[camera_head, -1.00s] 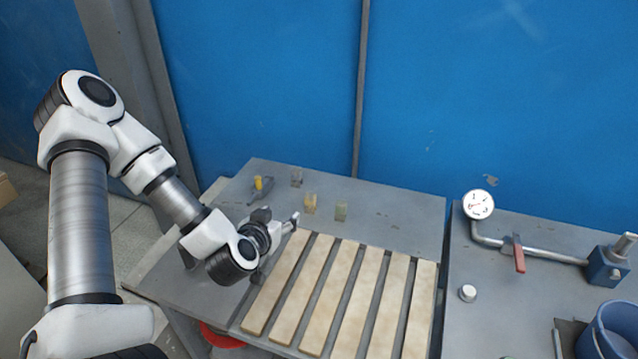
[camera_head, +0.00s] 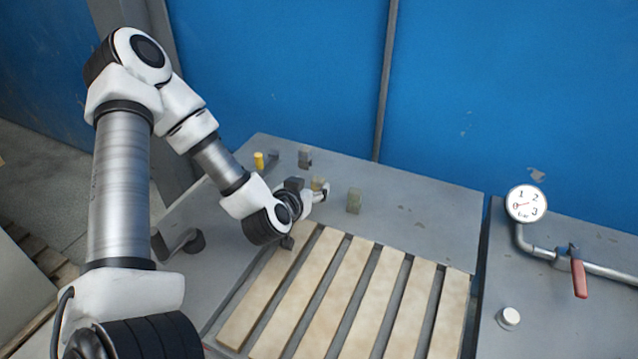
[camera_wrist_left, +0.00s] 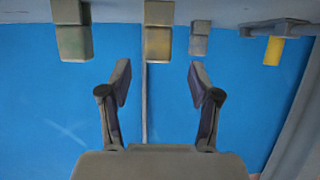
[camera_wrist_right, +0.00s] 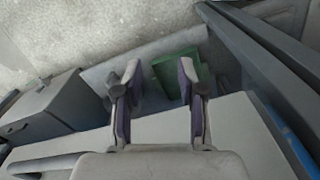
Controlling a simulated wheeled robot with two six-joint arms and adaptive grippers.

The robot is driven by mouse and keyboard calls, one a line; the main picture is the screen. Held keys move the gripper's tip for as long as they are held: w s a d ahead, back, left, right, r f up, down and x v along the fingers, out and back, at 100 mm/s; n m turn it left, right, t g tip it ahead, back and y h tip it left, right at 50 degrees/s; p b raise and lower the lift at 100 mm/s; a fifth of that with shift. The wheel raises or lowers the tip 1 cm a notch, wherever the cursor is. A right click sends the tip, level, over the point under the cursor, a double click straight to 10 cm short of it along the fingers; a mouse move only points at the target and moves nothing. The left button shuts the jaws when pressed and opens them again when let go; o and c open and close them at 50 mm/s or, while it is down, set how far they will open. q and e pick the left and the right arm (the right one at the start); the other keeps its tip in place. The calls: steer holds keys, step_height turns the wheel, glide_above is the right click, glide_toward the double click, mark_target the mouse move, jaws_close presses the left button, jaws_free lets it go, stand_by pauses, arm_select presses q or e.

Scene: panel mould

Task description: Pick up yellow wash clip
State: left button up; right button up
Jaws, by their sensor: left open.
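The yellow-tan clip (camera_head: 318,183), a small block, stands on the grey table and is partly hidden behind my left gripper (camera_head: 311,206) in the head view. In the left wrist view the yellow-tan clip (camera_wrist_left: 158,43) is straight ahead, roughly centred between the fingers and beyond their tips. My left gripper (camera_wrist_left: 160,80) is open and empty there. My right gripper (camera_wrist_right: 161,78) is open in the right wrist view, with nothing between its fingers; it is out of the head view.
An olive-green block (camera_head: 354,201) and a grey block (camera_head: 304,157) stand on either side of the clip. A bright yellow piece (camera_head: 259,160) sits farther left. Tan slats (camera_head: 345,285) lie in front. A blue wall (camera_head: 290,70) rises behind. A pressure gauge (camera_head: 526,203) stands right.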

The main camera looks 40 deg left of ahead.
mark_target(316, 183)
arm_select(q)
steer(key=x, duration=0.4)
steer(key=shift+w+d, duration=0.1)
steer(key=shift+d, duration=0.05)
steer(key=c, duration=1.1)
steer(key=shift+r, duration=0.1)
steer(key=shift+c, duration=0.2)
steer(key=shift+r, duration=0.6)
step_height(316, 183, up, 3)
steer(key=shift+f+p, duration=0.2)
steer(key=shift+p, duration=0.15)
steer(key=s+d, duration=0.2)
steer(key=s+d+b, duration=0.1)
steer(key=s, duration=0.1)
steer(key=shift+s+d, duration=0.3)
steer(key=shift+d, duration=0.1)
steer(key=s+d+r+p, duration=0.1)
steer(key=s+d+p, duration=0.5)
steer(key=p, duration=0.8)
steer(key=shift+s+d+p, duration=0.3)
steer(key=shift+s+p, duration=0.1)
steer(key=shift+s, duration=0.5)
